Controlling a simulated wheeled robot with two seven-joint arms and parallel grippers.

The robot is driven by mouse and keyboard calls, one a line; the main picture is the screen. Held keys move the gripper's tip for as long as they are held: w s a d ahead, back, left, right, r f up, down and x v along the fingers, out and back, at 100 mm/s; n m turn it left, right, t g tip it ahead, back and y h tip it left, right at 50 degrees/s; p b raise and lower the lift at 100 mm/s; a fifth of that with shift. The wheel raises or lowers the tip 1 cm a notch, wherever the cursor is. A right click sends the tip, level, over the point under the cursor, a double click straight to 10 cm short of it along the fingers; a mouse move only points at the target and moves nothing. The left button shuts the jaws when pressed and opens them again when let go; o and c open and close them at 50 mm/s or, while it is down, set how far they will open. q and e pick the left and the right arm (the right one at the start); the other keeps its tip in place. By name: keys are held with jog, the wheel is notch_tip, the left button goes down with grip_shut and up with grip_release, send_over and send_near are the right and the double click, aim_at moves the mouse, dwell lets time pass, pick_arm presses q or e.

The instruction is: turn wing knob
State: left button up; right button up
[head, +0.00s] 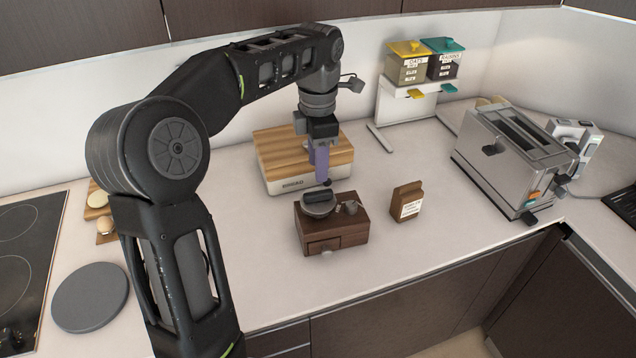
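My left gripper (323,180) points down with purple fingers, just above and behind a small dark-brown wooden box (335,228) with a front drawer. A dark, rounded metal part (319,204) and a small grey, wing-like piece (350,206) sit on top of the box. The fingers overlap each other in this view, so their gap is hidden. The fingertips are close to the dark part; I cannot tell if they touch it. A dispenser (421,69) at the back has a yellow paddle (415,93) and a teal paddle (449,89). Which piece is the wing knob is unclear. My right gripper is not in view.
A wood-topped bread box (272,158) stands behind the gripper. A small labelled brown block (405,201) stands right of the wooden box. A steel toaster (508,160) is farther right. A round grey disc (90,296) and a cooktop (28,262) are at left. The front-right counter is clear.

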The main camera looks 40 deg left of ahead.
aim_at(318, 192)
pick_arm(q)
jog(key=shift+f, duration=0.25)
jog(key=shift+a+f+b, duration=0.1)
jog(key=shift+f+b, duration=0.7)
jog(key=shift+f, duration=0.45)
jog(key=shift+f+p, duration=0.65)
jog(key=shift+f, duration=1.8)
jog(key=shift+c, duration=0.5)
grip_shut()
